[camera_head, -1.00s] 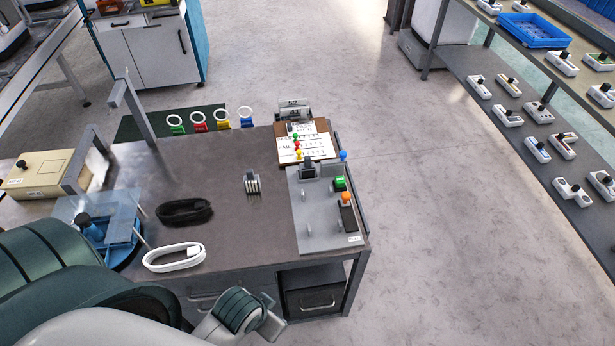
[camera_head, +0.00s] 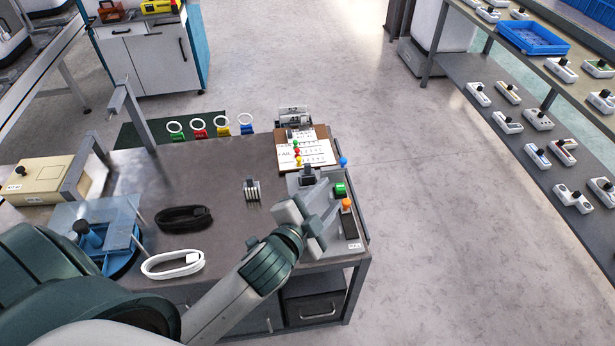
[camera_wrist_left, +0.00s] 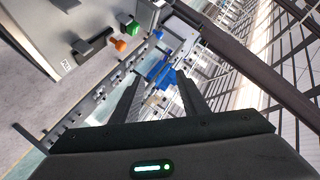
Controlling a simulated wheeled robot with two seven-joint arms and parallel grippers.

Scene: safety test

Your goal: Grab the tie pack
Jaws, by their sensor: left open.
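No thing in view is clearly marked as the tie pack. A small striped grey-white bundle (camera_head: 252,190) stands on the dark workbench (camera_head: 225,225), left of the grey control panel. A black coiled cable (camera_head: 184,218) and a white coiled cable (camera_head: 173,264) lie further left on the bench. My left gripper (camera_head: 325,215) is open and empty above the control panel (camera_head: 332,248), right of the bundle and hiding part of the panel. In the left wrist view my open fingers (camera_wrist_left: 160,85) have nothing between them. My right gripper is not in view.
The panel carries a green button (camera_head: 341,188) and an orange knob (camera_head: 347,204). A clipboard (camera_head: 303,154) lies behind it. A blue fixture (camera_head: 118,262) stands at the bench's left. Bare bench lies around the bundle. Shelves with a blue crate (camera_head: 533,38) stand right.

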